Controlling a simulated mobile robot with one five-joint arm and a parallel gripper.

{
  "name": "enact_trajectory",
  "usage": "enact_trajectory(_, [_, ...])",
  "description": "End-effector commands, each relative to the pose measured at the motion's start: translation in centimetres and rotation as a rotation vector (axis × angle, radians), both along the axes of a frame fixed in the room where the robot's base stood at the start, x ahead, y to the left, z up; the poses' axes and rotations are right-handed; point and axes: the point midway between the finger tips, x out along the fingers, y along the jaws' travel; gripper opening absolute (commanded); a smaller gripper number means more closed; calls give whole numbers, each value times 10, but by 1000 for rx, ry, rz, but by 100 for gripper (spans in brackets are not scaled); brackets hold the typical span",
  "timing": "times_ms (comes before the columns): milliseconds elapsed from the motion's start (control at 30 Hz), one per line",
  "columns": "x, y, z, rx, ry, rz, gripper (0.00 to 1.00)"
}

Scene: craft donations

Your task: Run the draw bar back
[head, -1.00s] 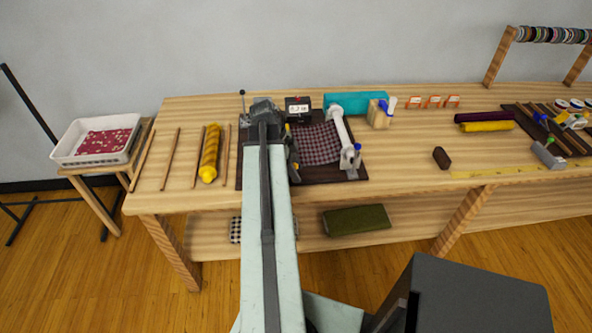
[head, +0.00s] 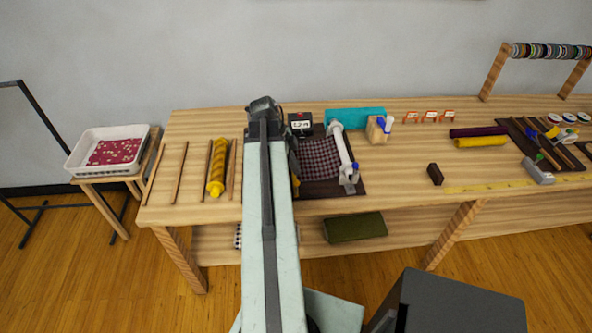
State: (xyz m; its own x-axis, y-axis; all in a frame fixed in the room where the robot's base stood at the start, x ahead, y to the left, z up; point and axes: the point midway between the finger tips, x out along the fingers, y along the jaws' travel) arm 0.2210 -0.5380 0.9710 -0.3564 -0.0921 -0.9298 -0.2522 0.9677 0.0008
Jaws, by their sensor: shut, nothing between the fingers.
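The winding rig stands on a dark board (head: 357,188) on the bench, with dark checked cloth (head: 319,159) across it. A white roller (head: 343,150) runs along the right side of the cloth. A small counter box (head: 300,123) stands at the back. My arm reaches over the left part of the board and hides it. The dark jaws of my gripper (head: 293,158) show only partly beside the arm, at the cloth's left edge. They are shut and hold nothing. I cannot make out the draw bar clearly or tell whether the jaws touch it.
A yellow cloth roll (head: 217,168) and several thin wooden sticks lie left of my arm. A teal block (head: 354,117) and a wooden holder (head: 378,128) stand behind the rig. A brown block (head: 435,174) lies to the right. The bench between is mostly clear.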

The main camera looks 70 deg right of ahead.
Motion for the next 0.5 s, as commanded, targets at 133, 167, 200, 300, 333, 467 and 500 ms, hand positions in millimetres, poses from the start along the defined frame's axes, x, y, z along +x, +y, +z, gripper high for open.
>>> enact_trajectory(133, [-25, -5, 56, 4, -20, -2, 0])
enact_trajectory(167, [-28, -6, 58, 5, -21, -2, 0])
enact_trajectory(200, [-29, -7, 57, 5, -23, -2, 0])
enact_trajectory(300, [-29, -7, 49, 5, -23, 0, 0])
enact_trajectory(333, [-29, -7, 47, 5, -23, 0, 0])
enact_trajectory(467, [-32, -8, 36, 5, -23, 0, 0])
enact_trajectory(500, [-33, -8, 31, 5, -23, 0, 0])
